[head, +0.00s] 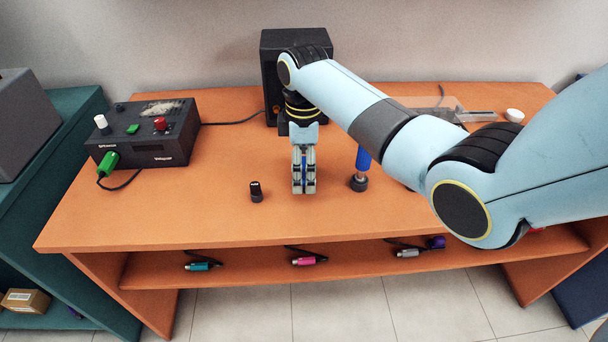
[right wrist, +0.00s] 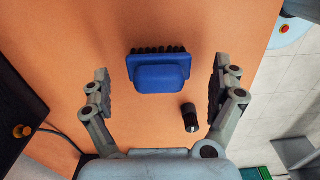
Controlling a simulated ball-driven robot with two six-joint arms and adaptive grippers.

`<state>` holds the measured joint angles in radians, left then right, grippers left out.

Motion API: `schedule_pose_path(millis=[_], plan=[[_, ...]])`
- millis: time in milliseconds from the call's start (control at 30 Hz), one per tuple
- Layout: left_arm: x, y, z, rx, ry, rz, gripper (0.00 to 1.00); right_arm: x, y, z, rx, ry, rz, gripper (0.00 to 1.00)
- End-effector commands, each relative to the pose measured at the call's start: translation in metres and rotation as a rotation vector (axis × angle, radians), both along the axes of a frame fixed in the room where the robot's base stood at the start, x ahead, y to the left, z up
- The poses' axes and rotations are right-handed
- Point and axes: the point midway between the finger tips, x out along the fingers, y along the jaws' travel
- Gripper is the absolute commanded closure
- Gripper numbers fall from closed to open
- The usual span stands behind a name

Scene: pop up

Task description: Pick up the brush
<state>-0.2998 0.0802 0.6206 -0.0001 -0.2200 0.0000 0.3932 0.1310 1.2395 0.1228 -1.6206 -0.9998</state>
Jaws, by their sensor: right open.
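The brush (right wrist: 160,78) has a blue body and dark bristles. In the right wrist view it lies on the orange table, its bristles toward the top of the picture. My right gripper (right wrist: 160,88) is open, with its fingers apart on either side of the brush in that view. In the head view my right gripper (head: 303,190) points down over the middle of the table and hides most of the brush; only a little blue shows between its fingers. I cannot tell the exact height gap. My left gripper is not in view.
A small black cylinder (head: 256,191) stands left of my right gripper. A blue upright item with a dark base (head: 359,183) stands to the right, partly behind my arm. A black speaker (head: 283,52) is behind; a black control box (head: 147,130) is at left. The front table strip is clear.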

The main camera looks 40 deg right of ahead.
Motion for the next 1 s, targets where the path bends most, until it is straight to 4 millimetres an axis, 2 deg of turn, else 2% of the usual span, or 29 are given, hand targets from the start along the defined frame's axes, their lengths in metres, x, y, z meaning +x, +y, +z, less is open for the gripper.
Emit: schedule_pose_path(millis=[33, 133, 367, 833, 1000], plan=[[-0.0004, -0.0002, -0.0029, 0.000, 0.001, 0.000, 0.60, -0.0005, -0.0011, -0.0085, 0.000, 0.003, -0.001, 0.06], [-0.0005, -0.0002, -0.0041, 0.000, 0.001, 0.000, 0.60, -0.0003, -0.0011, -0.0163, -0.001, 0.001, 0.000, 0.06], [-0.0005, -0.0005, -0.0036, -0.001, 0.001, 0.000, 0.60, -0.0001, -0.0011, -0.0171, -0.001, 0.000, 0.000, 0.06], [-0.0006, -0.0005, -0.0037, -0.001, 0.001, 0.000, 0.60, -0.0002, -0.0011, -0.0169, -0.001, -0.001, -0.001, 0.66], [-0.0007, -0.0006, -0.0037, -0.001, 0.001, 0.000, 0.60, -0.0001, -0.0011, -0.0168, -0.001, -0.001, -0.001, 0.67]])
